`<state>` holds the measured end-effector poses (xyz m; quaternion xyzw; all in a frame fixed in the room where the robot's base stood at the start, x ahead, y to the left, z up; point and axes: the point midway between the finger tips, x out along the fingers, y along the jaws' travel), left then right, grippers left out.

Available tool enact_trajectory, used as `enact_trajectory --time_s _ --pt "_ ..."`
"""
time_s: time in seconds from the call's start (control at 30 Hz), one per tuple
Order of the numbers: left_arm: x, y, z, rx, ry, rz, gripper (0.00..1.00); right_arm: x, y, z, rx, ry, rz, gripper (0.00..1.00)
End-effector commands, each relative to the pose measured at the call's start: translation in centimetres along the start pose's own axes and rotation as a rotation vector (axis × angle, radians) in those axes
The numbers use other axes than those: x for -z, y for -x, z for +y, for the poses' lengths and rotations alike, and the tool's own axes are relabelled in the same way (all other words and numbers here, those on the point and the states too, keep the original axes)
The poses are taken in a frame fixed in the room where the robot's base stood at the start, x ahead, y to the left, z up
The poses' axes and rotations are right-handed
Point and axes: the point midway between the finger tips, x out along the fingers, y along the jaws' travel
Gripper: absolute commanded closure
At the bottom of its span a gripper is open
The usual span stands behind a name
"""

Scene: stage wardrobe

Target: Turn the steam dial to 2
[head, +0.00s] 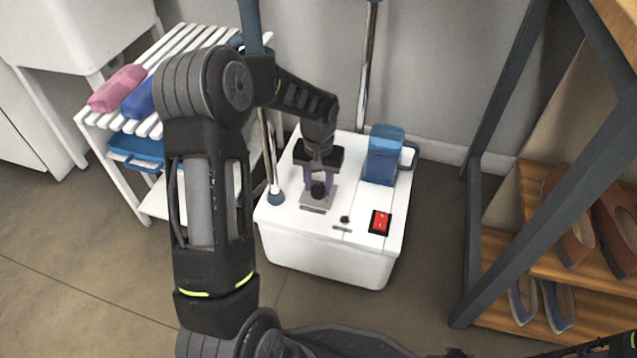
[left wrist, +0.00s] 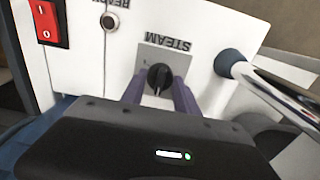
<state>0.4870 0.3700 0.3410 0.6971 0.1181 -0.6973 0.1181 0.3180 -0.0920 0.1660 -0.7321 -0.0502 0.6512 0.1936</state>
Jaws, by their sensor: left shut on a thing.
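The steam dial is a round black knob (head: 318,190) on a grey plate (head: 316,205) on top of the white steamer (head: 325,245). In the left wrist view the dial (left wrist: 159,77) sits below the printed word STEAM, with a pale mark on its face. The numbers on the plate are too small or hidden to read. My left gripper (head: 318,186) reaches down from above, its purple fingers on either side of the dial and shut on it. The fingers (left wrist: 158,95) show in the left wrist view too.
A red switch (head: 381,222) and a small round button or lamp (head: 345,219) are right of the dial. A blue tank (head: 384,155) and chrome poles (head: 269,155) rise close by. A slatted white rack (head: 170,60) stands left, a shoe shelf (head: 545,265) right.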

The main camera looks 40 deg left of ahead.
Motion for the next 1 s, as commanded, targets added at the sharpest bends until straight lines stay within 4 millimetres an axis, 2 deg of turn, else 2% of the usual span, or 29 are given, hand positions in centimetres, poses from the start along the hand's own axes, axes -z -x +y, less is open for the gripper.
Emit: enact_trajectory --time_s 0.03,0.2,0.67,1.0 --pt "0.0 0.0 0.0 0.000 0.000 0.000 0.86 0.0 0.0 0.0 0.000 0.000 0.000 0.64" --pt "0.0 0.0 0.0 0.000 0.000 0.000 1.00 0.0 0.0 0.0 0.000 0.000 0.000 0.64" --pt "0.0 0.2 0.0 0.000 -0.052 -0.001 1.00 -0.1 0.7 -0.3 -0.001 0.001 -0.001 0.64" --pt "0.0 0.5 0.0 0.000 -0.258 -0.001 1.00 -0.2 2.8 -1.0 -0.005 0.003 -0.003 0.64"
